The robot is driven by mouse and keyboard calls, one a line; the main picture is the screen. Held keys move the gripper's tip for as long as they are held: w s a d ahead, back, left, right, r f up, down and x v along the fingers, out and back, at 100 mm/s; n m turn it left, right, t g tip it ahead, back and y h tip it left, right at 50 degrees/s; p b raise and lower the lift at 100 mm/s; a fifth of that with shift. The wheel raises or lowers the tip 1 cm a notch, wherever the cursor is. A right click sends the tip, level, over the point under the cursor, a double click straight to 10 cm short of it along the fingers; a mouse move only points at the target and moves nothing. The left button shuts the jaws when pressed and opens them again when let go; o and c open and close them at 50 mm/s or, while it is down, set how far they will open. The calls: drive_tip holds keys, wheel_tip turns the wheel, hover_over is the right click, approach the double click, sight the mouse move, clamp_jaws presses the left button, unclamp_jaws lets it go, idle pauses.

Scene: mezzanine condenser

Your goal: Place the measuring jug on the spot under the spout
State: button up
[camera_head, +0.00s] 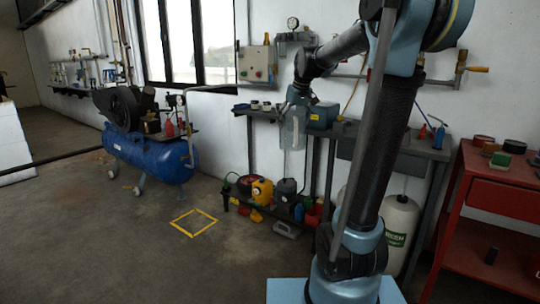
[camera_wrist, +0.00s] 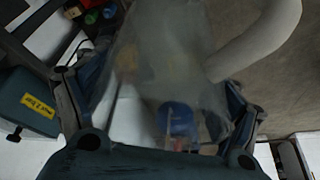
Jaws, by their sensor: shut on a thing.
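My gripper (camera_head: 298,94) is shut on the translucent measuring jug (camera_head: 292,132) near its top. The jug hangs roughly upright in front of the wall bench. In the wrist view the jug (camera_wrist: 150,65) is a clear, blurred body between the fingers of my gripper (camera_wrist: 160,100). A pale curved piece beside it may be its handle. A yellow square outline (camera_head: 194,222) is marked on the floor, below and left of the jug. I cannot tell which fitting is the task's spout, or whether this square is the spot.
A blue compressor (camera_head: 150,152) stands at the left. A dark bench (camera_head: 347,128) with several items on it and on its lower shelf runs along the wall. A red cart (camera_head: 500,190) and a white container (camera_head: 400,222) are at right. The floor around the yellow square is clear.

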drive_tip(key=w+d+f+m+h, duration=0.2)
drive_tip(key=w+d+f+m, duration=0.25)
drive_tip(key=w+f, duration=0.5)
drive_tip(key=w+d+f+m+h, duration=0.1)
drive_tip(key=w+d+f+m, duration=0.4)
drive_tip(key=f, duration=0.7)
drive_tip(key=s+f+n, duration=0.2)
drive_tip(key=s+f, duration=0.2)
drive_tip(key=f, duration=0.6)
drive_tip(key=s+f+n+y, duration=0.1)
drive_tip(key=s+f, duration=0.3)
drive_tip(key=f, duration=0.6)
drive_tip(key=shift+s+d+n+t, duration=0.3)
drive_tip(key=shift+n, duration=0.45)
